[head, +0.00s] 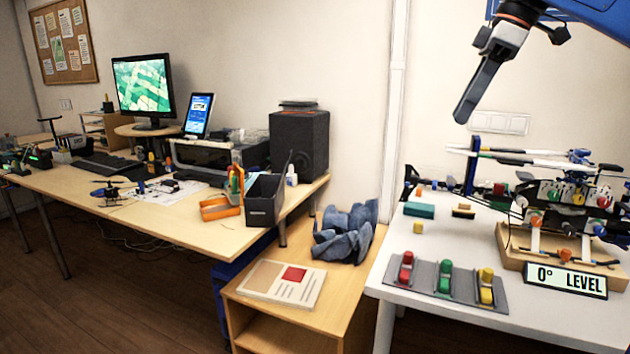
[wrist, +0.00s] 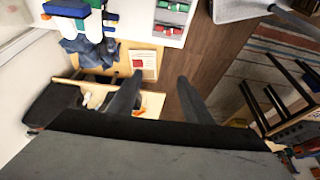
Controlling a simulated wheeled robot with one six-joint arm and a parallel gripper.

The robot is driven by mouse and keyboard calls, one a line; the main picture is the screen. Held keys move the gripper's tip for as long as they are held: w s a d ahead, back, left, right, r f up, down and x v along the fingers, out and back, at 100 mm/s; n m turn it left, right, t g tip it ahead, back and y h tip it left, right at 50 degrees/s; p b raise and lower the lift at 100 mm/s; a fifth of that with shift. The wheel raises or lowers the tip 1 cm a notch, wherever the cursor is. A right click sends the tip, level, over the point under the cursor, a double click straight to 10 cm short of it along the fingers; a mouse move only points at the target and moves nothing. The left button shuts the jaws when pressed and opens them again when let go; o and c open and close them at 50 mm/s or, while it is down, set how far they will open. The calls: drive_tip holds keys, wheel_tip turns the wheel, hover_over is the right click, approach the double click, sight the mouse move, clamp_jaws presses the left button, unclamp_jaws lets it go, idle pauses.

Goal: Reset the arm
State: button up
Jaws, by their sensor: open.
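My gripper (head: 466,112) hangs in the air at the upper right of the head view, above the white table (head: 404,262). Its fingers point down and a little left, and nothing is between them. In the wrist view the two dark fingers of my gripper (wrist: 157,79) stand well apart, open and empty. The blue arm link behind it enters from the top right corner. The gripper touches nothing.
A low wooden shelf (head: 243,312) and a long desk (head: 140,223) stand left.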

drive_tip(key=s+f+m+t+h, duration=0.1)
drive_tip(key=s+f+m, duration=0.3)
drive_tip(key=f, duration=0.9)
drive_tip(key=s+f+m+t+h, duration=0.1)
drive_tip(key=s+f+m, duration=0.4)
drive_tip(key=s+f, duration=0.6)
drive_tip(key=s+f+m+t+h, duration=0.1)
drive_tip(key=s+f+m, duration=0.3)
drive_tip(key=f, duration=1.2)
drive_tip(key=s+h, duration=0.1)
drive_tip(key=s, duration=0.3)
drive_tip(key=shift+f, duration=0.35)
drive_tip(key=shift+s, duration=0.1)
